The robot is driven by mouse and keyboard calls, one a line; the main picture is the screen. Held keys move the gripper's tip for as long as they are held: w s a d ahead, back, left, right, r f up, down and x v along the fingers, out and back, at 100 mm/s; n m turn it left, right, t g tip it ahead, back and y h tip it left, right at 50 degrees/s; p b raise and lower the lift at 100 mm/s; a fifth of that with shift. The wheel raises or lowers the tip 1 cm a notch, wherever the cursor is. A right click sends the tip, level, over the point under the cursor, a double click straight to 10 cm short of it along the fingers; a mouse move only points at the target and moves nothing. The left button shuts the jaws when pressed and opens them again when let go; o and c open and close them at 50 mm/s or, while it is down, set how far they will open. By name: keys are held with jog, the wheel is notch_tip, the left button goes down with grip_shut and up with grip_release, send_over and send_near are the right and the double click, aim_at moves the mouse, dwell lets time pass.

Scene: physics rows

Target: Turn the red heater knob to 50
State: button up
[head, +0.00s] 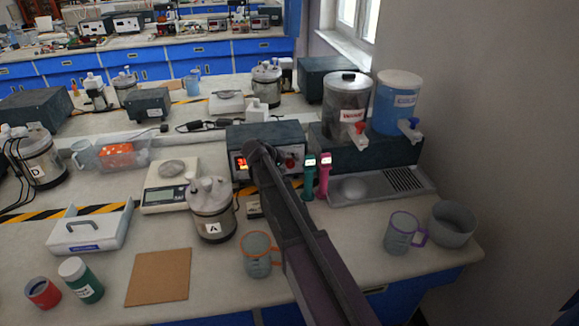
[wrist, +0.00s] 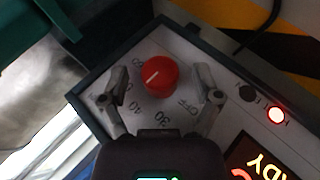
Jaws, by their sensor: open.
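The red heater knob (wrist: 160,75) sits on the pale dial face of the heater box (head: 262,134). It has a white pointer line directed to the lower left in the wrist view. Printed marks around it include 30 and OFF; marks near the left finger are partly hidden, so I cannot tell the exact number it points at. My gripper (wrist: 160,80) is open, with one finger on each side of the knob and a visible gap at both sides. In the head view my arm covers part of the box front, and the red knob (head: 290,162) shows just right of it.
A lit display (head: 241,163) and a red lamp (wrist: 277,115) are on the box front. Teal (head: 309,178) and pink (head: 324,176) handheld devices stand right of the arm. Canister A (head: 212,212) and a scale (head: 169,184) stand to the left. Dispensers (head: 347,108) stand behind right.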

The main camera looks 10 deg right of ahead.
grip_shut()
jog(key=shift+d, duration=0.1)
dwell(1.0)
